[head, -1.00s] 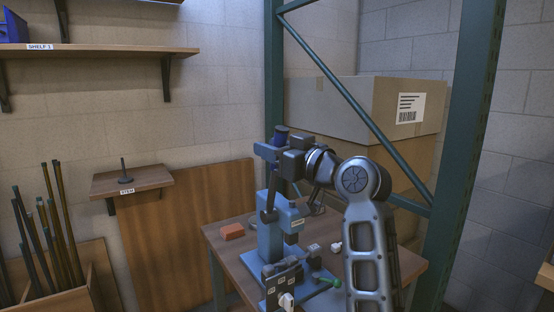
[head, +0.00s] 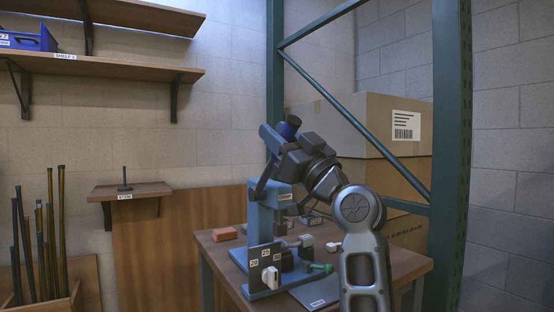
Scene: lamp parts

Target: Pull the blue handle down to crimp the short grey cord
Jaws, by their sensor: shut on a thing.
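The blue press (head: 265,222) stands on the wooden table, with a dark lever (head: 263,182) rising from its top. The fingers hide part of the handle. I cannot make out the short grey cord; the crimping area is small and partly blocked in this view.
A red block (head: 224,233) and small parts lie on the table (head: 222,258). A green rack post (head: 452,150) and cardboard boxes (head: 350,125) stand close at the right.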

